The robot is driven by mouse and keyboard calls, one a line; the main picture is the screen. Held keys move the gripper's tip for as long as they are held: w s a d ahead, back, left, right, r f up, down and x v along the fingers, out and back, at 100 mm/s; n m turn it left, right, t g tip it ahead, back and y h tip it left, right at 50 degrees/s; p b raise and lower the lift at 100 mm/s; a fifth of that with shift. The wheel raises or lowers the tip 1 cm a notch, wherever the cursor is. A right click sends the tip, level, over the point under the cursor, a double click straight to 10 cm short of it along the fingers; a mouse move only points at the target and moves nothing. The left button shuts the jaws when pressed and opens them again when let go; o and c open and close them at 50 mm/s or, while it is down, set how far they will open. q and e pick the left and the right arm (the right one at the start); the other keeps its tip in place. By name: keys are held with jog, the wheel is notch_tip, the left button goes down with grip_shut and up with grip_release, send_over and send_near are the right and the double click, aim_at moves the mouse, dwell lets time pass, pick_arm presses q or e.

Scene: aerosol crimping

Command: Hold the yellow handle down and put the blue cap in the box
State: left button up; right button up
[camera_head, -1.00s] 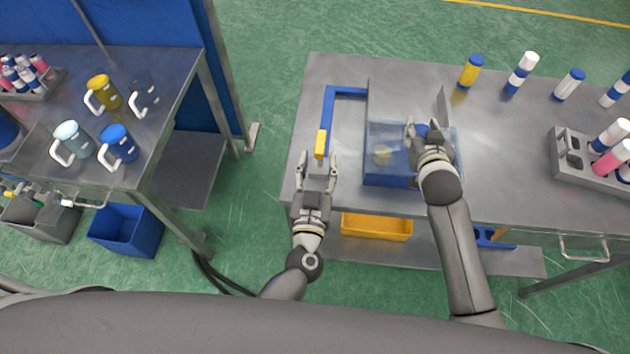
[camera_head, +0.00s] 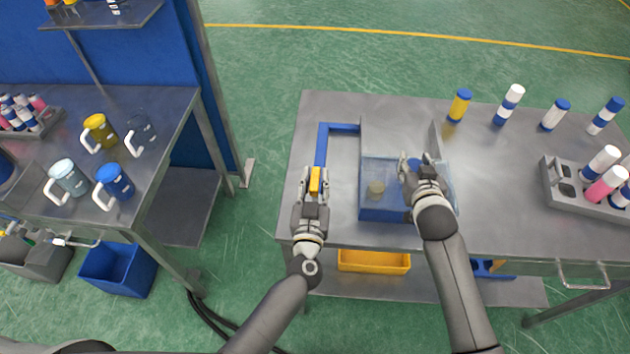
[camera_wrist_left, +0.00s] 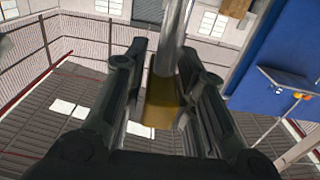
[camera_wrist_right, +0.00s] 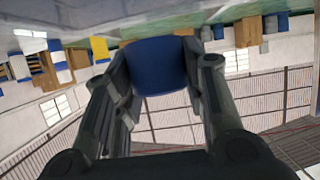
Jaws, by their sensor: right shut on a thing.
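The yellow handle (camera_head: 315,181) is at the front end of a blue bar on the right-hand table. My left gripper (camera_head: 314,178) has its fingers on either side of it, and the left wrist view shows the handle (camera_wrist_left: 160,103) between fingers that look apart. My right gripper (camera_head: 415,163) is shut on the blue cap (camera_wrist_right: 157,66), which fills the space between its fingertips in the right wrist view. That gripper is over the right part of the clear-walled box with a blue base (camera_head: 385,210). My fingers partly hide the cap in the head view.
A pale yellowish round piece (camera_head: 376,188) is inside the clear box. A grey rack (camera_head: 590,203) with cans is at the right. A side table (camera_head: 60,225) with mugs is at the left.

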pick_arm(q)
grip_shut()
